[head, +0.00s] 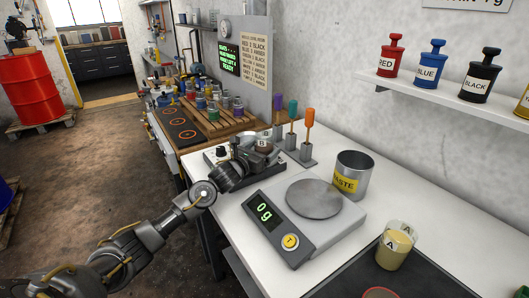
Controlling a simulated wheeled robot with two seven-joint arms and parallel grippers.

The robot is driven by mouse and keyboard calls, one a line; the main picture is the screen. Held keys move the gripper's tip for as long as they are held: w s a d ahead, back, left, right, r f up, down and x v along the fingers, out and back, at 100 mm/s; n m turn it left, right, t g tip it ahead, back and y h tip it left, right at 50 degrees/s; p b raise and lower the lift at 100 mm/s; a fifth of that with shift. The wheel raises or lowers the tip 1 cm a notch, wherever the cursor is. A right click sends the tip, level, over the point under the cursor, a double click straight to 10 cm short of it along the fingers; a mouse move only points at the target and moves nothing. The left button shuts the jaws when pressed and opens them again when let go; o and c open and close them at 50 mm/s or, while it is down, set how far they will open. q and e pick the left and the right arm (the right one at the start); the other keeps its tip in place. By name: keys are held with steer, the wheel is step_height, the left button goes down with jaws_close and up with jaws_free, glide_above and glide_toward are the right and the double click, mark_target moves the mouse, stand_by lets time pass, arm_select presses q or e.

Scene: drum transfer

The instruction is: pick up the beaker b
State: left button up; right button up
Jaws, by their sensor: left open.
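Beaker B (263,142), small with brown contents and a letter B on it, stands at the back of the white bench, near the stirrer-like device with a black knob. My left gripper (262,152) is open right at beaker B, its dark fingers hiding the lower part of the beaker. I cannot tell whether the fingers touch it. My right gripper is out of view.
A scale (314,198) reading 0 g stands in front, with a waste can (354,174) to its right. Beaker A (395,246), with cream contents, is at the front right. Upright coloured tools (308,130) stand close behind the gripper.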

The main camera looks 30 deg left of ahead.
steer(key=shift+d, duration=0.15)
arm_select(q)
steer(key=shift+c, duration=0.8)
steer(key=c, duration=1.1)
steer(key=shift+o, duration=0.2)
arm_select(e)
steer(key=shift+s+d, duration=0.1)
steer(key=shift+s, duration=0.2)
arm_select(q)
steer(key=shift+r, duration=0.2)
steer(key=shift+a+r+p, duration=0.1)
steer(key=shift+r+p, duration=0.65)
steer(key=shift+r, duration=0.3)
steer(key=s+a+r+p, duration=0.1)
steer(key=s+r+p, duration=0.6)
steer(key=s+r, duration=0.3)
steer(key=s, duration=0.4)
steer(key=shift+a+r, duration=0.25)
steer(key=shift+r, duration=0.05)
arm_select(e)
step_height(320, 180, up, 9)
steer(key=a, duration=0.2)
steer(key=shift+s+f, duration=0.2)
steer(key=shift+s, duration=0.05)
